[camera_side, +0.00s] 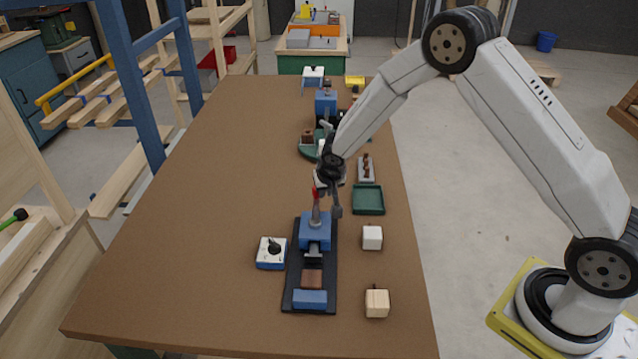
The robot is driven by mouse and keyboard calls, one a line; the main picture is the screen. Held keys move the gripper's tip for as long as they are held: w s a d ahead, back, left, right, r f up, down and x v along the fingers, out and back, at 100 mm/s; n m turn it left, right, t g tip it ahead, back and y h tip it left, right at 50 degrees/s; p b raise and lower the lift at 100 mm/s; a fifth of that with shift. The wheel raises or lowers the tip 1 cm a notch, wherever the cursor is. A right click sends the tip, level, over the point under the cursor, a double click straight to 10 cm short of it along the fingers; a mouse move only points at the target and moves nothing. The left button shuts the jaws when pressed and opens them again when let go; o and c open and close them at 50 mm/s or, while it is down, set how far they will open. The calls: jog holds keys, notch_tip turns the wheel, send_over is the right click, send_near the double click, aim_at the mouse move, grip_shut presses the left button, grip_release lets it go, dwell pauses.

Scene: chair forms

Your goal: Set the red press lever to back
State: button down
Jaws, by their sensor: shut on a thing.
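The red-topped press lever (315,196) stands roughly upright on the blue block of a press (314,231). The press sits on a long dark base (292,279) near the front middle of the table. My gripper (324,195) is at the lever's top and is shut on it, pointing down from above. The grey fingers partly cover the lever's right side, so the exact contact is hard to see. A brown block (312,279) and a blue block (309,299) lie on the base in front of the press.
A white and blue box with a black knob (271,253) stands left of the press. A green tray (368,200), a white block (372,237) and a pale wooden block (377,303) are to the right. Other fixtures (326,103) stand behind. The table's left side is clear.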

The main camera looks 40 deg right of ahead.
jog(key=shift+w+d+r, duration=0.15)
jog(key=shift+d, duration=0.1)
jog(key=s+r, duration=0.8)
jog(key=r, duration=0.1)
jog(key=shift+d, duration=0.35)
dwell(0.4)
dwell(0.4)
jog(key=s+a+r+n+g+y, duration=0.1)
jog(key=s+a+r+n, duration=0.15)
jog(key=s, duration=0.65)
jog(key=s+a+r+n+y, duration=0.1)
jog(key=s+n, duration=0.2)
jog(key=s, duration=0.5)
jog(key=w+d+f, duration=0.1)
jog(key=w, duration=0.7)
jog(key=w+d+f+t, duration=0.1)
jog(key=w+d+f, duration=0.1)
jog(key=w, duration=0.6)
jog(key=shift+f, duration=0.25)
jog(key=shift+w+f, duration=0.1)
